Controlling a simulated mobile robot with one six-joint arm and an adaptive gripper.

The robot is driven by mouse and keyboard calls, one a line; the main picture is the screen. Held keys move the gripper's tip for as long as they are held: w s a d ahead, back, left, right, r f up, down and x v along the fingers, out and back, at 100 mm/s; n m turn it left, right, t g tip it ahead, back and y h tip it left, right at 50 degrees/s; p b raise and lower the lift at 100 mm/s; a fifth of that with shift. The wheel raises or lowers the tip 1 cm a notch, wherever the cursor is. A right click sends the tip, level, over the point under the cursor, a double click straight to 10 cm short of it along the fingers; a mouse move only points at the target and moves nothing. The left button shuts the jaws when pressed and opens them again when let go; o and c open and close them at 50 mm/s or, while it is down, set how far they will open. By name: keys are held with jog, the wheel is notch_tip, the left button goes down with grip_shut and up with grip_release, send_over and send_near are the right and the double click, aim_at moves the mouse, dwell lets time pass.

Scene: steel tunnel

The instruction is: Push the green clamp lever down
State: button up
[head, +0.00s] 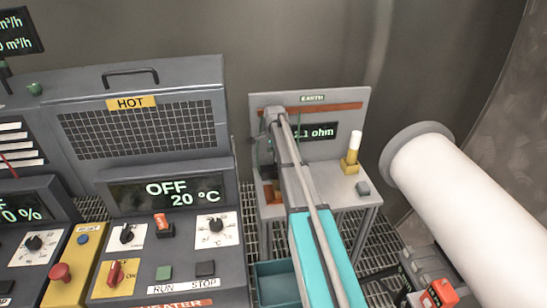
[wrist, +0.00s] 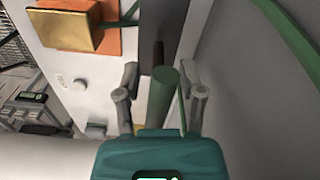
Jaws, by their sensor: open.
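In the wrist view a green cylinder (wrist: 162,98), which looks like the handle of the green clamp lever, stands between the two fingers of my gripper (wrist: 160,78). A dark stub shows just beyond its far end. My gripper is open, with a finger on each side of the handle; I cannot tell whether either touches it. In the head view my arm reaches to the left part of the EARTH station (head: 355,102) and hides the lever and most of the gripper.
A brass block (wrist: 62,30) on an orange plate is at the wrist view's upper left. A green cable (wrist: 288,35) runs at its upper right. In the head view, a yellow-and-white post (head: 352,152) stands right of my arm, and the heater cabinet (head: 140,110) is left.

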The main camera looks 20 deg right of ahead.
grip_shut()
jog(key=shift+a, duration=0.1)
jog(key=shift+d, duration=0.2)
dwell(0.3)
